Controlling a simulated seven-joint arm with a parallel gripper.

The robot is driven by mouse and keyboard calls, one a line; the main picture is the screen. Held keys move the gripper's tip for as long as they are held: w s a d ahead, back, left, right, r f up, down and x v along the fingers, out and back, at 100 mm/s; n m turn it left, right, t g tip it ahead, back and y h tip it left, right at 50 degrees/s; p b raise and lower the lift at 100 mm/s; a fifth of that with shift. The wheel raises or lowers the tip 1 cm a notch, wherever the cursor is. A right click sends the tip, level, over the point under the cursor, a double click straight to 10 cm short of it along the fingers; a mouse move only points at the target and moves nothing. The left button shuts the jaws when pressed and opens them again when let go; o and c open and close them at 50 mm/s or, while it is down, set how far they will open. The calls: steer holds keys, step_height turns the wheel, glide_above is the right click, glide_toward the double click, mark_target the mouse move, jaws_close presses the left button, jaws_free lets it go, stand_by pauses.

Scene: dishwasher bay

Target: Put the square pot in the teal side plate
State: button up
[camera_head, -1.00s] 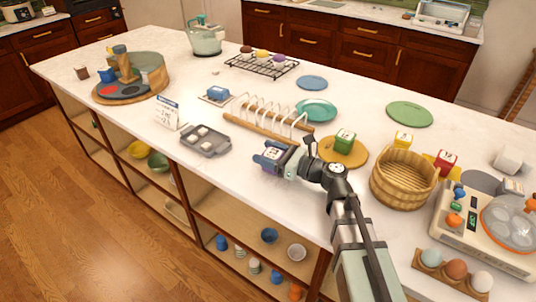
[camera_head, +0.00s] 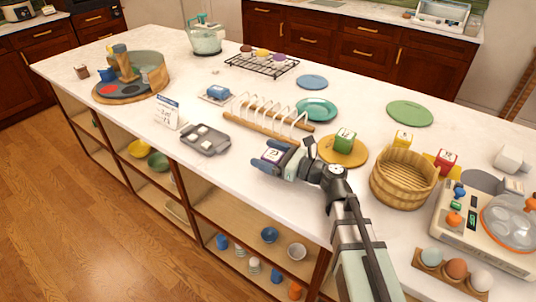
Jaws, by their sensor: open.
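The teal side plate (camera_head: 317,108) lies flat on the white counter, behind the right end of the wire rack, and looks empty. My gripper (camera_head: 273,158) is low over the front of the counter, in front of the rack, with its jaws open. A small square item with a pale, marked face (camera_head: 272,155) shows at the fingertips; its lower part is hidden. It may be the square pot, but I cannot tell for sure. A green cube-shaped item (camera_head: 345,141) stands on a round wooden board (camera_head: 331,156) to the right of my gripper.
The wire rack with wooden rails (camera_head: 250,122) stands between my gripper and the teal plate. A grey tray (camera_head: 205,140) lies to the left. A blue plate (camera_head: 312,82) lies behind.

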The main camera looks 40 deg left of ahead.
mark_target(280, 159)
steer(key=shift+d, duration=0.55)
steer(key=d, duration=0.4)
steer(key=shift+s+d+r, duration=0.15)
steer(key=shift+d+r, duration=0.15)
steer(key=shift+d, duration=0.95)
steer(key=r, duration=0.3)
steer(key=shift+w+a+r, duration=0.2)
steer(key=shift+w+r, duration=0.1)
steer(key=shift+w, duration=0.05)
step_height(280, 159, down, 4)
steer(key=shift+f, duration=0.15)
steer(key=shift+s+a, duration=0.15)
steer(key=shift+a, duration=1.75)
steer(key=shift+s+a, duration=0.1)
steer(key=shift+a, duration=1.75)
